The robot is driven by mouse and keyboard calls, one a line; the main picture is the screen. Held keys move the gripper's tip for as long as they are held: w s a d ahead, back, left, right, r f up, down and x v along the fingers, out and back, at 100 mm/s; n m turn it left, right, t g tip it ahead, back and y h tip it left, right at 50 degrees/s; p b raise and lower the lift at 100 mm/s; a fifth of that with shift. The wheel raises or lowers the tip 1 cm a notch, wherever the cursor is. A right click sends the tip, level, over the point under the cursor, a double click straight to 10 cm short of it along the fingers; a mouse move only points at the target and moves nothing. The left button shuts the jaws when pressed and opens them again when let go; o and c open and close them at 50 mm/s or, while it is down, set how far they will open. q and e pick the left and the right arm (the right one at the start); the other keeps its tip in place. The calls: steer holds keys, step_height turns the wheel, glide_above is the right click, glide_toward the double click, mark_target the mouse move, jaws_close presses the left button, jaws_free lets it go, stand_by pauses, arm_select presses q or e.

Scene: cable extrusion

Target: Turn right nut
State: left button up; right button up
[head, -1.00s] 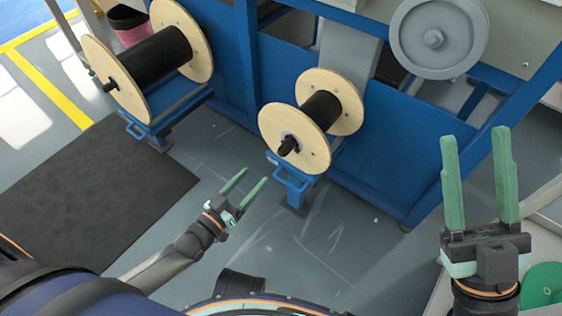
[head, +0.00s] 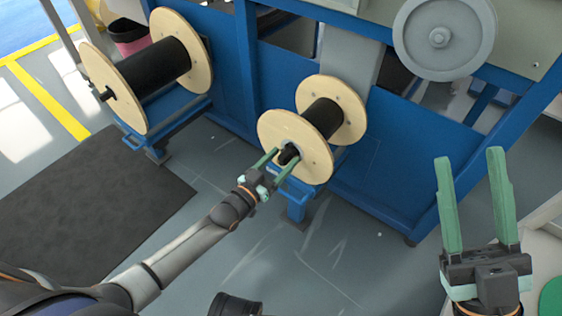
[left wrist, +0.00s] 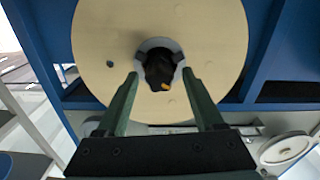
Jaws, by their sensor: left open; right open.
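The right spool (head: 292,140) is a wooden-flanged reel with black cable, resting on a blue stand. A dark nut (head: 288,154) sits at the centre of its near flange. In the left wrist view the nut (left wrist: 160,70) is black with a small yellow mark, inside a grey ring. My left gripper (head: 280,160) is open, its green fingers on either side of the nut in the head view. In the left wrist view the fingertips lie just below and beside the nut; I cannot tell if they touch. My right gripper (head: 470,160) is open and empty, far to the right.
A larger spool (head: 150,75) stands on another blue stand at the left. The blue machine frame (head: 390,150) is behind the right spool, with a grey wheel (head: 440,38) above. A dark mat (head: 90,205) lies on the floor at the left.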

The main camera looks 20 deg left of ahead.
arm_select(q)
jaws_close()
stand_by(0.6)
